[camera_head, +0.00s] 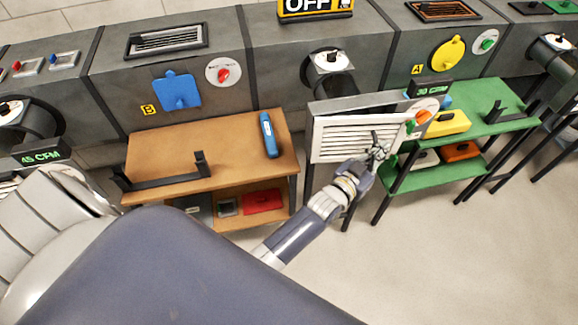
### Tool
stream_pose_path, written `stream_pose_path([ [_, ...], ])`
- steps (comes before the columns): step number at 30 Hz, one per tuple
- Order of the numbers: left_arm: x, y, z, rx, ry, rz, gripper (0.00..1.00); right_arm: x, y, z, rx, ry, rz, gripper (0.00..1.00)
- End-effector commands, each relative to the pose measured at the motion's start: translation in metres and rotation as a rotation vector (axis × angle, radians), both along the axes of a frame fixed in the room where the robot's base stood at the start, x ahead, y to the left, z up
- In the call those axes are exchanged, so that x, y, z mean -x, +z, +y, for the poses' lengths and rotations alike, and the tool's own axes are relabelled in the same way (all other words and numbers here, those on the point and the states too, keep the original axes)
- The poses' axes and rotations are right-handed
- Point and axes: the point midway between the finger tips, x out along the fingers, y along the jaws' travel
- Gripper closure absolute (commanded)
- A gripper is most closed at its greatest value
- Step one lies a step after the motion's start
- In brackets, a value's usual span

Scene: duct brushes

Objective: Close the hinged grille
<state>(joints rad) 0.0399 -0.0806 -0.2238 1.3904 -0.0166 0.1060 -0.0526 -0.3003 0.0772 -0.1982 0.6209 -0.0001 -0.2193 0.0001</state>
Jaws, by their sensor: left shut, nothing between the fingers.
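The hinged grille (340,141) is a white slatted panel on the front of a grey duct box (360,104), right of centre. It appears to lie flat against the box front, or very near it; a small gap cannot be ruled out. My left gripper (379,149) is shut and empty at the right part of the grille, in front of its slats. It looks to be touching or almost touching the panel. The gripper hides part of the grille's right side. A dial with an orange-red knob (423,117) is just right of the grille. My right gripper is not in view.
A wooden bench (230,150) with a blue tool (269,135) and a black rack (160,178) stands to the left. A green bench (490,128) with a yellow case (447,123) stands close to the right. The floor (450,260) in front is clear.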

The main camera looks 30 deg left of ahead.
Motion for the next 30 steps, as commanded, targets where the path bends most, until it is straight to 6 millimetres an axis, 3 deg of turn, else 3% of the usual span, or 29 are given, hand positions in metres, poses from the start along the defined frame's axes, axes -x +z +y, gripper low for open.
stream_pose_path([
  [9, -0.016, -0.001, 0.006, -0.002, 0.000, 0.001, 1.00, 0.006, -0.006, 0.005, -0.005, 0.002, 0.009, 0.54],
  [30, -0.017, 0.000, 0.005, 0.000, -0.001, 0.001, 1.00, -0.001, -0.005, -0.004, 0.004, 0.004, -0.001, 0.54],
])
